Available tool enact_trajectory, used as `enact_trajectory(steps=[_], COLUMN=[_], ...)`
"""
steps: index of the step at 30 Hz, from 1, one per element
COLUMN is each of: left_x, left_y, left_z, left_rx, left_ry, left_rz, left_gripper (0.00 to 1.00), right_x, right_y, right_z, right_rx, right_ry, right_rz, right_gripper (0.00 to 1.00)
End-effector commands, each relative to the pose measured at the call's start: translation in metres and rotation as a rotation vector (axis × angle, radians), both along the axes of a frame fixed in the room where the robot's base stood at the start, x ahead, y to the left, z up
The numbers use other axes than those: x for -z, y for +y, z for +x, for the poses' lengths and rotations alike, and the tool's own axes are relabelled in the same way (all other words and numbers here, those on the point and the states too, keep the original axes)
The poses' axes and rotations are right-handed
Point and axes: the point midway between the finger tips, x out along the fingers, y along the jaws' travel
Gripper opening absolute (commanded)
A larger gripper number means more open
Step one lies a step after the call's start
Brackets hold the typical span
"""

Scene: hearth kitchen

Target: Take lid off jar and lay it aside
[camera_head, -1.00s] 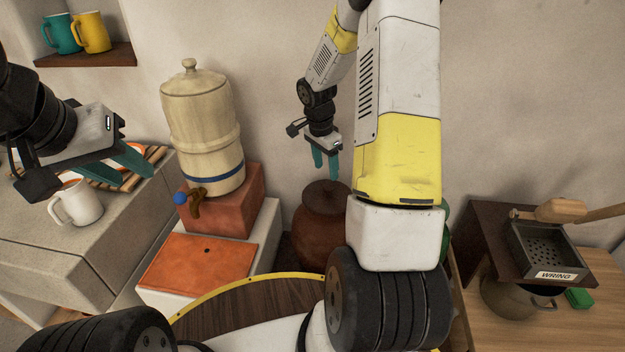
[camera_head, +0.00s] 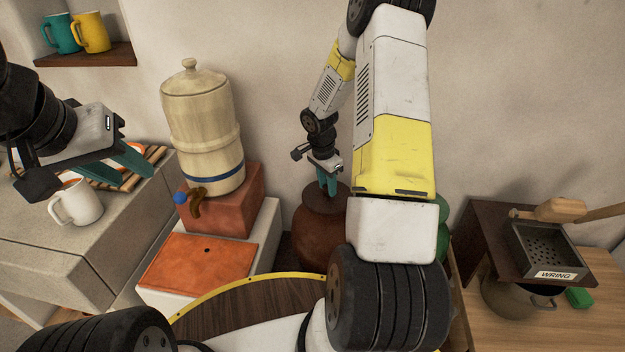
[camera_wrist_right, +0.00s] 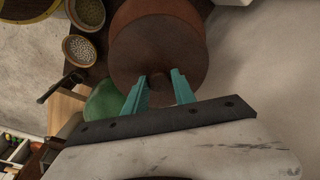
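The brown jar (camera_head: 318,238) stands on the floor-level area between the stepped block and the right arm. Its dark round lid (camera_wrist_right: 165,35) is on it and fills the top middle of the right wrist view. My right gripper (camera_head: 328,192) points down at the lid. In the right wrist view its teal fingers (camera_wrist_right: 158,90) are apart, one on each side of the lid's small knob (camera_wrist_right: 158,82); I cannot tell whether they touch it. My left gripper (camera_head: 138,166) is open and empty above the stone counter, near the white mug.
A ceramic water dispenser (camera_head: 205,130) with a tap stands left of the jar on a red block (camera_head: 232,215). A white mug (camera_head: 78,203) sits on the stone counter (camera_head: 40,240). A wringer box (camera_head: 545,250) is at the right. Bowls (camera_wrist_right: 80,50) of grains lie near the lid.

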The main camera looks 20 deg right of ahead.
Motion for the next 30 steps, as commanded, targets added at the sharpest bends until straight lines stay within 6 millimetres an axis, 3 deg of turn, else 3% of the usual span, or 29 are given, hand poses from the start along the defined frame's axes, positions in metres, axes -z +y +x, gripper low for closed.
enact_trajectory(steps=[1, 4, 30], left_x=[0.0000, 0.0000, 0.0000], left_y=[0.0000, 0.0000, 0.0000], left_z=[0.0000, 0.0000, 0.0000], left_rx=[0.000, 0.000, 0.000], left_ry=[0.000, 0.000, 0.000], left_rz=[0.000, 0.000, 0.000], left_gripper=[0.36, 0.36, 0.36], right_x=[-0.0002, -0.0002, -0.0005], right_y=[0.0000, 0.0000, -0.0001], right_z=[0.0000, 0.0000, 0.0001], right_rx=[0.000, 0.000, 0.000], right_ry=[0.000, 0.000, 0.000], right_rz=[0.000, 0.000, 0.000], right_gripper=[0.20, 0.00, 0.00])
